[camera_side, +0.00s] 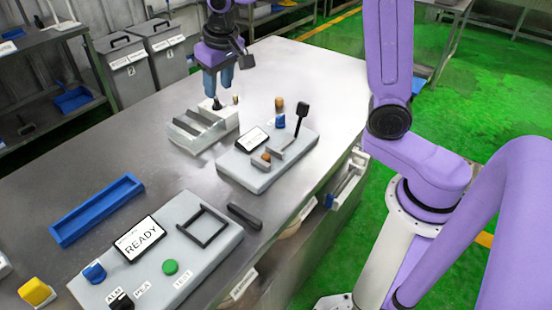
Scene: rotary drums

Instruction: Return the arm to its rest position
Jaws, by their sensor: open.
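My gripper (217,84) is at the top of the side view, with its blue fingers pointing down. It is open, just above or at the far end of a light grey slotted block (203,130). A small dark knob-like piece (217,103) shows just under the fingers. I cannot tell whether the fingers touch it. My arm's purple links fill the right side, and part of the arm is cut off by the top edge.
A grey panel (262,178) with an upright black lever (301,117) stands mid-table. A nearer panel has a READY display (138,240) and a green button (170,267). A blue tray (97,209) lies left. Bare tabletop (325,75) shows at the back right.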

